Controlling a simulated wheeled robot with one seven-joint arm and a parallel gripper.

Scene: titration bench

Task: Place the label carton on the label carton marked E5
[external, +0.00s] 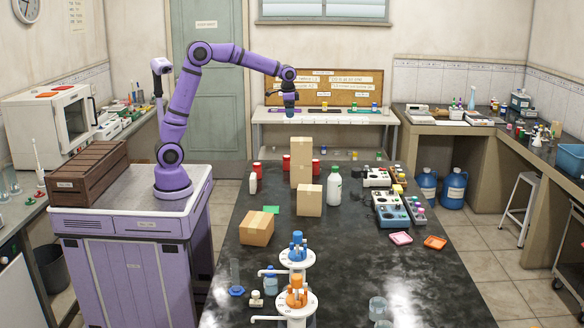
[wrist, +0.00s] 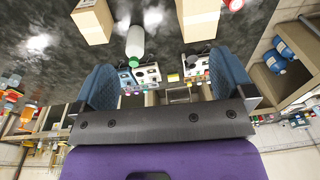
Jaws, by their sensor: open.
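Three brown cartons stand on the dark bench: a tall carton (external: 301,170), which may be two stacked, a smaller upright carton (external: 310,201) in front of it, and a low taped carton (external: 257,229) at the bench's left edge. No E5 mark is readable, so I cannot tell which is the label carton. In the wrist view one carton (wrist: 93,22) is at the top left and another (wrist: 198,18) at the top middle. My gripper (external: 289,112) is raised above and behind the cartons. Its fingers are wide apart and empty in the wrist view (wrist: 165,85).
A white bottle with a green cap (external: 333,186) stands right of the cartons. Red-lidded jars (external: 253,179) stand at the left. Instrument boxes (external: 389,209) line the right side. Stands with blue and orange valves (external: 297,254) are in front. The bench's front right is mostly clear.

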